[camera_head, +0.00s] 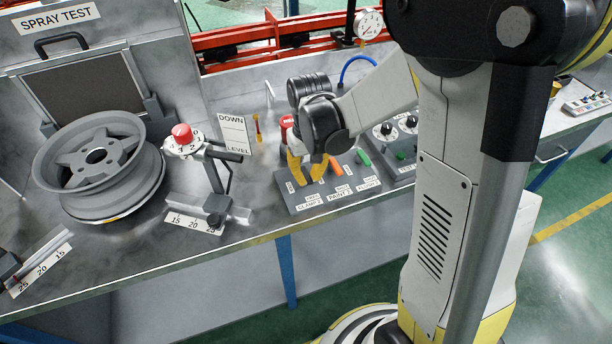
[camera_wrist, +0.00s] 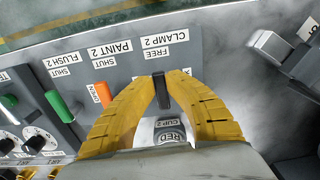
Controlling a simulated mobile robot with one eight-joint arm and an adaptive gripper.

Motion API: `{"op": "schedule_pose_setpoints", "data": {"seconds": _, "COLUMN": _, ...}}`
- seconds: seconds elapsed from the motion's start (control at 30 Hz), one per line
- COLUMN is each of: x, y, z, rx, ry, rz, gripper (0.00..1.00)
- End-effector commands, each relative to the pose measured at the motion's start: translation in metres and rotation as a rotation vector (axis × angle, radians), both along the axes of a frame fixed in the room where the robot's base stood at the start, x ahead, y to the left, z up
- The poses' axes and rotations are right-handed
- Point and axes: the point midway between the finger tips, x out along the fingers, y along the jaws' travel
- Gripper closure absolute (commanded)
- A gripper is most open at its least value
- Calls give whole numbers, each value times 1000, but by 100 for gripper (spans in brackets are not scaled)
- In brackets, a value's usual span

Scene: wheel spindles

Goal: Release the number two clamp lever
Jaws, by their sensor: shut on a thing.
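The clamp 2 lever, a short dark handle (camera_wrist: 162,90), stands on a grey control panel (camera_head: 300,205) below the labels CLAMP 2 and FREE in the wrist view. My gripper (camera_wrist: 162,85) has yellow fingers that are shut on this lever, one on each side. In the head view my gripper (camera_head: 306,170) reaches down onto the left part of the panel and hides the lever. The lower label at the lever is mostly covered by the fingers, so I cannot tell its exact position.
Right of my gripper in the head view are an orange paint lever (camera_head: 335,166) and a green flush lever (camera_head: 364,157). A wheel (camera_head: 95,160) and a red-topped post (camera_head: 183,138) stand left.

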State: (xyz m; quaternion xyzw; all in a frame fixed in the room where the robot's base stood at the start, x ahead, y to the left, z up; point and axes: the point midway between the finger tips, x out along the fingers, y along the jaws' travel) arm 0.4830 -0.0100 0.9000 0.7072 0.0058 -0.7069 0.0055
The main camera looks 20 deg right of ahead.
Motion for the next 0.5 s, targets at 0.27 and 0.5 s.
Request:
{"op": "schedule_pose_setpoints", "data": {"seconds": 0.27, "x": 0, "y": 0, "z": 0, "rx": -1, "ry": 0, "rz": 1, "gripper": 73}}
{"op": "schedule_pose_setpoints", "data": {"seconds": 0.5, "x": 0, "y": 0, "z": 0, "rx": -1, "ry": 0, "rz": 0, "gripper": 62}}
